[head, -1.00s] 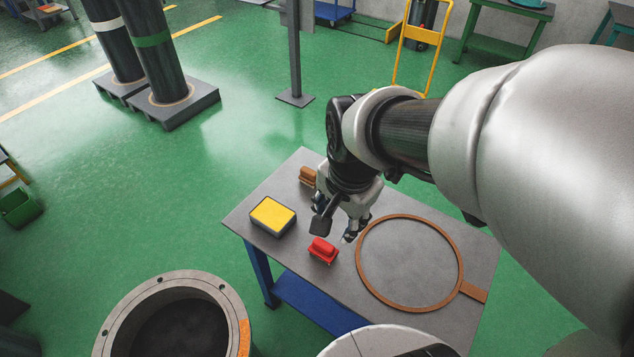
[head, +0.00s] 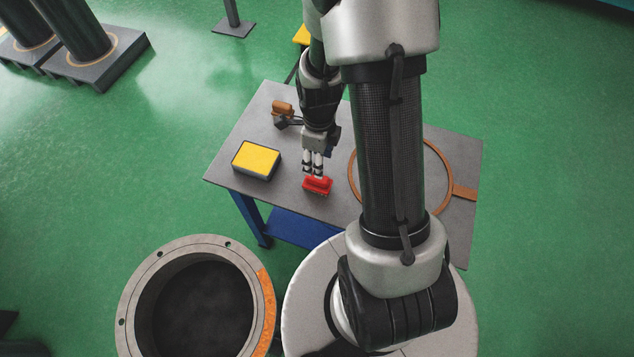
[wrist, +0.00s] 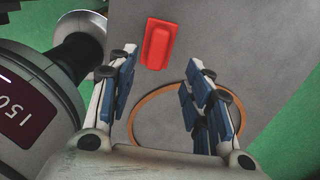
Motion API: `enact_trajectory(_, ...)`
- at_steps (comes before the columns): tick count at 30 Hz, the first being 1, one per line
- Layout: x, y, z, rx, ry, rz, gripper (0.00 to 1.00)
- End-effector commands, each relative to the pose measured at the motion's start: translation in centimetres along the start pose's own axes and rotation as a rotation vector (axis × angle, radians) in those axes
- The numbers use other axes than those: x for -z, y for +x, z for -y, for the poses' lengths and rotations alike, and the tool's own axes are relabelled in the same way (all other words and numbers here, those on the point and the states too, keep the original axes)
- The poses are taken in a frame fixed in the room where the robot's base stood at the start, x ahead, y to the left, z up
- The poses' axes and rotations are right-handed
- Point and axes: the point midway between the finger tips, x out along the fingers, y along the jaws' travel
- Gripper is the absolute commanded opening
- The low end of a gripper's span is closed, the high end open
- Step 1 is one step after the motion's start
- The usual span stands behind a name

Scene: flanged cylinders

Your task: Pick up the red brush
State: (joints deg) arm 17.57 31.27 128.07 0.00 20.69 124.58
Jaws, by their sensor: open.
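The red brush (head: 317,186) lies on the grey table near its front edge. In the wrist view the red brush (wrist: 158,43) lies flat on the table, beyond the fingertips and a little left of the middle of the gap between them. My gripper (head: 313,172) is just behind the brush in the head view, pointing down, and looks close above it. In the wrist view my gripper (wrist: 165,75) is open, its two fingers well apart, with nothing between them. I cannot tell the exact height between the fingertips and the brush.
A box with a yellow top (head: 257,159) stands left of the brush. A brown brush-like block (head: 283,107) is at the back left. A flat brown ring with a tab (head: 466,193) lies to the right, partly behind my arm. A flanged cylinder (head: 135,290) stands in front.

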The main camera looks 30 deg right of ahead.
Motion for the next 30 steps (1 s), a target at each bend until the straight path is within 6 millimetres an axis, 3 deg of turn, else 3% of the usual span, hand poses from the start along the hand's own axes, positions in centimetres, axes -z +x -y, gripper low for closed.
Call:
enact_trajectory(3,0.0,2.4,-0.1,-0.002,-0.001,-0.001,0.46)
enact_trajectory(13,0.0,4.5,-0.1,-0.001,-0.002,0.0,0.46)
enact_trajectory(21,0.1,8.5,-0.4,-0.002,-0.002,-0.001,0.46)
enact_trajectory(30,0.0,8.9,-0.4,0.001,-0.002,0.001,0.45)
